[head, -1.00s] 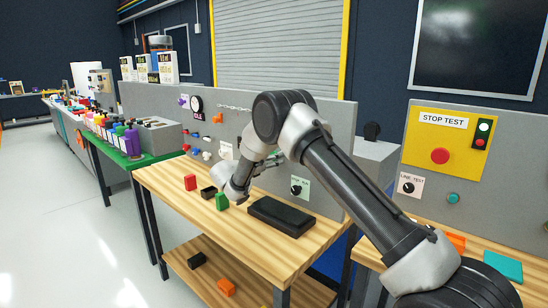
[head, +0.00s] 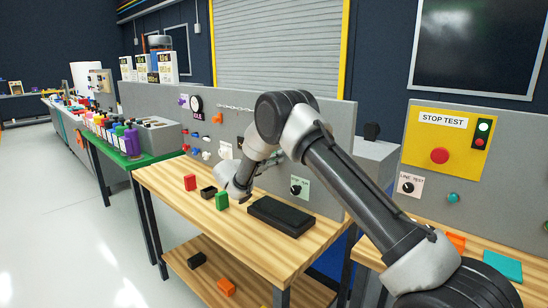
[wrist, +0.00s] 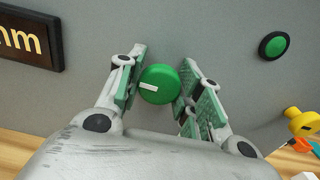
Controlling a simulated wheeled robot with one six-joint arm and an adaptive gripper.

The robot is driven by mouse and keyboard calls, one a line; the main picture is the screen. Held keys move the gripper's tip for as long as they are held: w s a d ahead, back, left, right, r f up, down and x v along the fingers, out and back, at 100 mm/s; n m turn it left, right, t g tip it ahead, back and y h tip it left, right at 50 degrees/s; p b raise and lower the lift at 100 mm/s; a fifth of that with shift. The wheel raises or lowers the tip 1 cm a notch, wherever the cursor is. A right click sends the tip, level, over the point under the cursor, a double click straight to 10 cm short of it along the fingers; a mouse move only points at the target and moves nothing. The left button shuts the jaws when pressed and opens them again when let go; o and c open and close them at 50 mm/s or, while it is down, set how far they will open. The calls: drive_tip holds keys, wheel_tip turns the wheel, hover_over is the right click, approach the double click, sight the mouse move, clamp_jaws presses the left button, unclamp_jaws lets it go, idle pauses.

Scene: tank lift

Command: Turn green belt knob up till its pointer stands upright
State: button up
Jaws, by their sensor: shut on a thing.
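The green belt knob (wrist: 160,86) is a round green knob on the grey panel, with a white pointer mark on its face. In the wrist view the pointer lies nearly level and points left. My gripper (wrist: 161,84) has a pad on each side of the knob and is shut on it. In the head view my wrist and arm block the knob, and the fingers are mostly hidden.
A green button (wrist: 274,45) and a dark display (wrist: 32,38) flank the knob on the panel. A yellow part (wrist: 303,121) is at lower right. On the wooden bench are a black tray (head: 280,215), a green block (head: 222,201) and a red block (head: 190,182).

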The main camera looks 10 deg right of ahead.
drive_tip(key=m, duration=0.4)
drive_tip(key=shift+m, duration=0.3)
drive_tip(key=m, duration=0.4)
drive_tip(key=shift+s, duration=0.1)
drive_tip(key=m, duration=0.5)
drive_tip(key=shift+f, duration=0.1)
drive_tip(key=m, duration=0.4)
drive_tip(key=shift+f, duration=0.1)
drive_tip(key=o, duration=1)
drive_tip(key=shift+o, duration=0.2)
drive_tip(key=shift+s, duration=0.1)
